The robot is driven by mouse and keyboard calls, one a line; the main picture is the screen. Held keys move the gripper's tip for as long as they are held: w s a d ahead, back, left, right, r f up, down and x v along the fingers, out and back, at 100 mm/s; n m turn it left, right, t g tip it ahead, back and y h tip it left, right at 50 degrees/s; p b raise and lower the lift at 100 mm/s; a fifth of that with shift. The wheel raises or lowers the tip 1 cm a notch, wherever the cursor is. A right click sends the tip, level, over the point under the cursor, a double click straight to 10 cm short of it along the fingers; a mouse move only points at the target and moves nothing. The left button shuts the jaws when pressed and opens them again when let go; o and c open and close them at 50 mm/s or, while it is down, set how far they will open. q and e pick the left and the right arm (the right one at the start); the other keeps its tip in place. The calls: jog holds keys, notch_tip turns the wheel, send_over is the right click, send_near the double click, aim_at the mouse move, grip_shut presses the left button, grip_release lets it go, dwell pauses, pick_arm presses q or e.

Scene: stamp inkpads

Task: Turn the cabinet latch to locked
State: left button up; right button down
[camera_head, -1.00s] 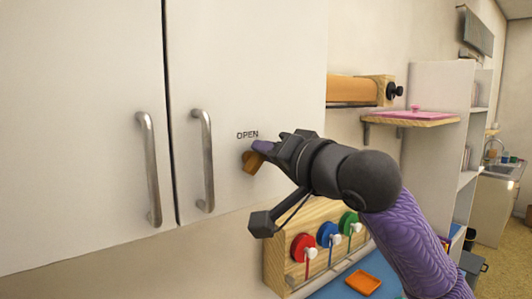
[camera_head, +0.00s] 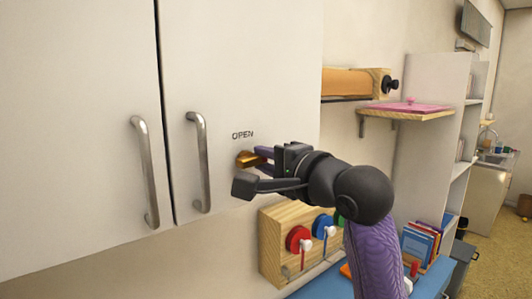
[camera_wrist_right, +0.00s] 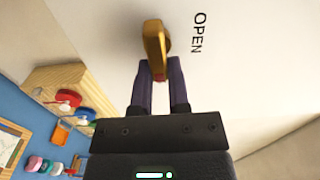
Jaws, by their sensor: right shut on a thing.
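The white cabinet (camera_head: 250,60) has two doors, each with a metal bar handle. The brass latch (camera_head: 246,159) sits on the right door, just below the printed word OPEN (camera_head: 242,134). It also shows in the right wrist view (camera_wrist_right: 155,42), beside the same word. My right gripper (camera_head: 257,160) reaches the latch from the right, its purple fingers shut on the latch. In the right wrist view the right gripper's fingertips (camera_wrist_right: 160,70) are close together on the latch's near end. No word LOCKED is visible. My left gripper is not in view.
A roll holder (camera_head: 355,83) and a small wooden shelf (camera_head: 412,112) stand out to the right. The wall left of the wooden block is clear.

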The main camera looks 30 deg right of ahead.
jog(key=shift+f+m, duration=0.15)
jog(key=shift+m, duration=0.15)
dwell(0.4)
jog(key=c, duration=0.6)
grip_release()
jog(key=s+b, duration=0.3)
jog(key=s, duration=0.6)
jog(key=shift+s+d, duration=0.4)
